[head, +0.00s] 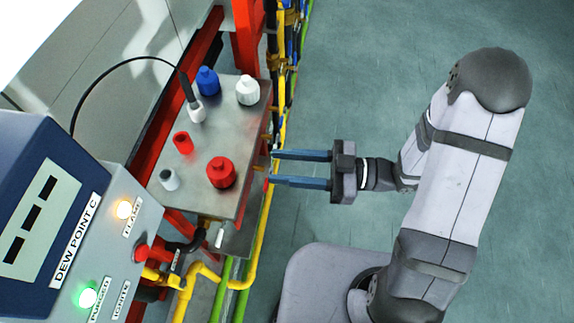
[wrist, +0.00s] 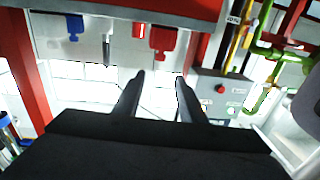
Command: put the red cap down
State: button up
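A larger red cap-like piece with a narrower top (head: 221,173) stands on the steel tabletop (head: 226,130), near its front right corner in the head view. A smaller red cylinder (head: 182,143) stands behind it to the left. I cannot tell for certain which is the red cap. My gripper (head: 272,168) is open and empty, its two blue-grey fingers apart and pointing left, close to the table's right edge. In the wrist view my fingertips (wrist: 160,77) are apart with nothing between them, and the larger red piece (wrist: 163,40) shows beyond them.
A blue piece (head: 207,81), a white piece (head: 247,91), a white holder with a dark wired rod (head: 196,108) and a small grey-white cup (head: 169,180) share the tabletop. A dew point panel (head: 70,220) stands at left. Yellow pipes (head: 262,235) run along the table's right side.

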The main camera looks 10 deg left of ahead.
jog(key=shift+d, duration=0.1)
jog(key=w+d+f+m+t+h, duration=0.35)
jog(key=w+f+t+h, duration=0.35)
jog(key=w, duration=0.5)
jog(key=w+d+f+m+t+h, duration=0.1)
jog(key=w+d+m+h, duration=0.15)
jog(key=d, duration=0.35)
jog(key=w+d+m+t+h, duration=0.1)
jog(key=w+d+m+h, duration=0.15)
jog(key=d+h, duration=0.2)
jog(key=s+d+m+g+h, duration=0.2)
jog(key=s+d+m+h, duration=0.3)
jog(key=d, duration=0.4)
jog(key=s+a+r+m+g+y, duration=0.1)
jog(key=s+m+g, duration=0.4)
jog(key=s, duration=0.8)
jog(key=shift+s+a+r, duration=0.3)
jog(key=shift+a+r, duration=0.15)
jog(key=shift+r, duration=0.2)
